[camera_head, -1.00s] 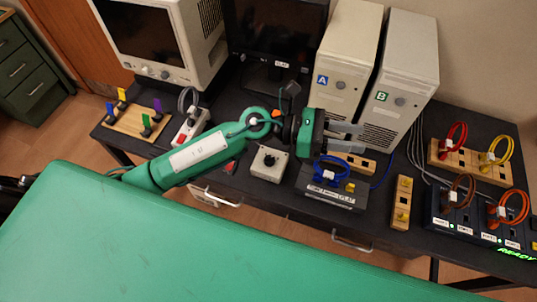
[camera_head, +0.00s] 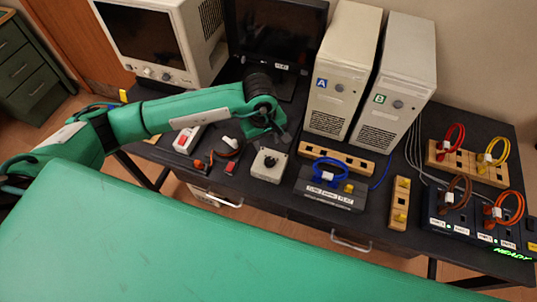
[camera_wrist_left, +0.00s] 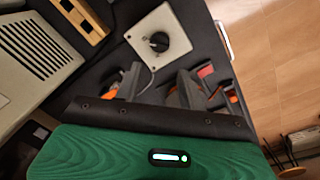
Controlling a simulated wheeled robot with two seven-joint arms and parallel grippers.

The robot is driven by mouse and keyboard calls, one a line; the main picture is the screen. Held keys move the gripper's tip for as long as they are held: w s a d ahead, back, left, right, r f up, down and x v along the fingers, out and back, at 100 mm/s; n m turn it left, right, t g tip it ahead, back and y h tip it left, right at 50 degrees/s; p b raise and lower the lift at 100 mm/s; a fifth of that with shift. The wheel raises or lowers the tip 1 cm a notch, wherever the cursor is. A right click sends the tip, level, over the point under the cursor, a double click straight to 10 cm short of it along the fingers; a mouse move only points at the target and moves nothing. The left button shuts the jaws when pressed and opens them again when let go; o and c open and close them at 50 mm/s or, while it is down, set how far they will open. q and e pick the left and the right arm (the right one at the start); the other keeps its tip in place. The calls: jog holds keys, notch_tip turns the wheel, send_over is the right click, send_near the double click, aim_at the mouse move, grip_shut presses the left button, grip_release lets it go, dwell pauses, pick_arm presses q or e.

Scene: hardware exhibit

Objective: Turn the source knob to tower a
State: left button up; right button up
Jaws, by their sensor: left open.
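The source knob (camera_head: 269,161) is a black dial on a small pale square box at the middle of the dark table. It also shows in the left wrist view (camera_wrist_left: 159,41), near the top; I cannot tell its exact pointing. Tower A (camera_head: 345,60) stands behind it to the right with a blue A label, beside tower B (camera_head: 400,75) with a green B label. My left gripper (camera_wrist_left: 156,88) is open, its two dark fingers apart with the knob beyond them, and nothing is held. My right gripper is not in view.
A box with a blue cable loop (camera_head: 330,167) stands right of the knob. A power strip with a red switch (camera_head: 186,138) lies to the left. A wooden block (camera_head: 399,203) and brown and orange cable loops stand farther right. A green surface (camera_head: 200,240) fills the foreground.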

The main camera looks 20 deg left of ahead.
aim_at(269, 159)
pick_arm(q)
jog(key=f+p, duration=0.1)
jog(key=f, duration=0.2)
jog(key=f+p, duration=0.1)
jog(key=f, duration=0.5)
jog(key=shift+w+d+p, duration=0.2)
jog(key=shift+d+p, duration=0.1)
jog(key=shift+p, duration=0.1)
jog(key=shift+f, duration=0.5)
jog(key=c, duration=0.7)
